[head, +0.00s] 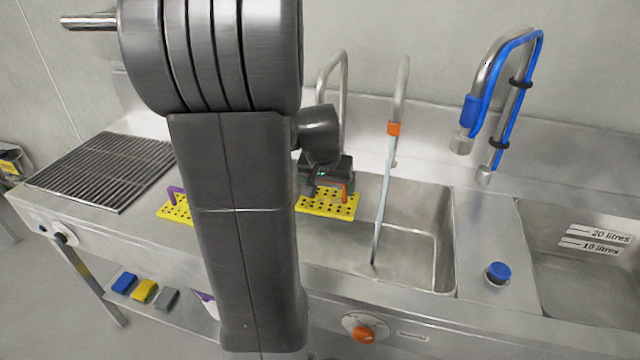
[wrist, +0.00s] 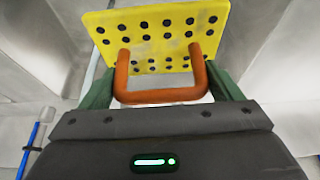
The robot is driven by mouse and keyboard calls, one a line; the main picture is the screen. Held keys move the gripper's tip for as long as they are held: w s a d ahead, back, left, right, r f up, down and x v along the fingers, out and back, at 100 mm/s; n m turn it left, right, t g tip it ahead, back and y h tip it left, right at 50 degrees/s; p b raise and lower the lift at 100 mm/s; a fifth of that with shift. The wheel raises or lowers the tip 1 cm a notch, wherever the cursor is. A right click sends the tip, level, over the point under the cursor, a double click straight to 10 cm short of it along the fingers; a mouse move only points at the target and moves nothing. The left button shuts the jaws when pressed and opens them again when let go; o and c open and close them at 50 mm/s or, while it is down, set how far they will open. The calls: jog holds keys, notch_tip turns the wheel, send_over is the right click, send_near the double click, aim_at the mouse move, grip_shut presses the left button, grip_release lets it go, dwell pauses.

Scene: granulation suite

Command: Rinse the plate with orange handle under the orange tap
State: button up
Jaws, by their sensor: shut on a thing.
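The yellow perforated plate with the orange handle (head: 325,207) is held over the left part of the sink in the head view. In the wrist view the plate (wrist: 155,38) has dark holes or spots, and its orange handle (wrist: 160,95) lies between the fingers. My gripper (head: 330,187) is shut on the handle, also seen in the wrist view (wrist: 165,92). The orange-banded tap (head: 394,128) stands right of the plate. A stream of water (head: 382,210) runs from it into the sink (head: 420,235). The plate is apart from the stream.
A second yellow plate with a purple handle (head: 174,207) lies on the counter at left, partly hidden by my arm. A plain tap (head: 343,75) stands behind the gripper. A blue-hosed tap (head: 510,90) and another basin (head: 585,265) are at right. An orange knob (head: 363,334) is on the front.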

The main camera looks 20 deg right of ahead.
jog(key=w+d+f+p, duration=0.1)
jog(key=w+d+f, duration=0.1)
jog(key=d, duration=0.8)
jog(key=shift+w+d, duration=0.3)
jog(key=shift+w, duration=0.05)
jog(key=shift+s, duration=0.1)
dwell(0.5)
jog(key=shift+s+d, duration=0.15)
jog(key=shift+s, duration=0.35)
jog(key=shift+w, duration=0.1)
jog(key=shift+w+a, duration=0.2)
jog(key=shift+w, duration=0.3)
